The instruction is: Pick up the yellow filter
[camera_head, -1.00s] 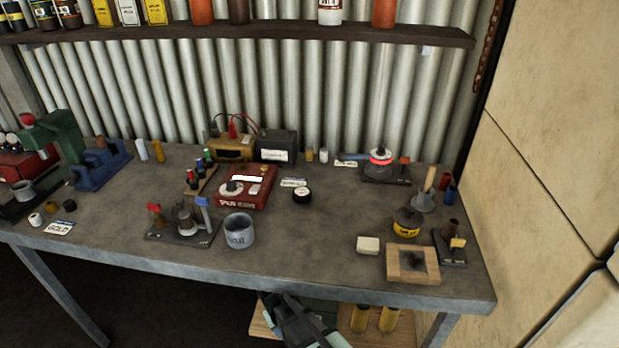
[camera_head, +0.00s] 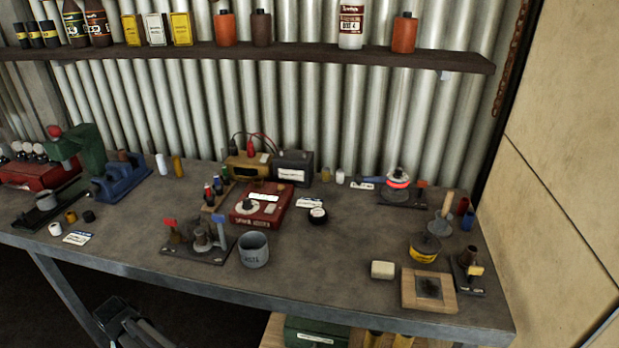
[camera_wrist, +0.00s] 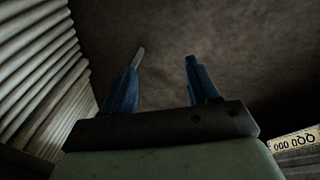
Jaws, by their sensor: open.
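Several yellow things could be the filter, and I cannot tell which. A yellow cylinder (camera_head: 178,165) stands beside a white one at the back left of the bench. A small yellow-brown piece (camera_head: 70,216) sits between a white and a black piece at the front left. A small yellow cylinder (camera_head: 326,175) stands at the back, right of the grey box. My gripper (camera_wrist: 165,62) is open and empty in the wrist view, its blue fingers apart. In the head view my arm's dark end (camera_head: 115,318) is below the bench's front edge, at the lower left, away from them all.
The grey bench (camera_head: 330,265) holds a red box (camera_head: 260,207), a grey cup (camera_head: 254,250), a yellow-banded round tin (camera_head: 425,248) and a wooden frame (camera_head: 408,290). A green press (camera_head: 82,148) stands at the left. A shelf (camera_head: 300,58) with bottles runs above. The bench's middle has free room.

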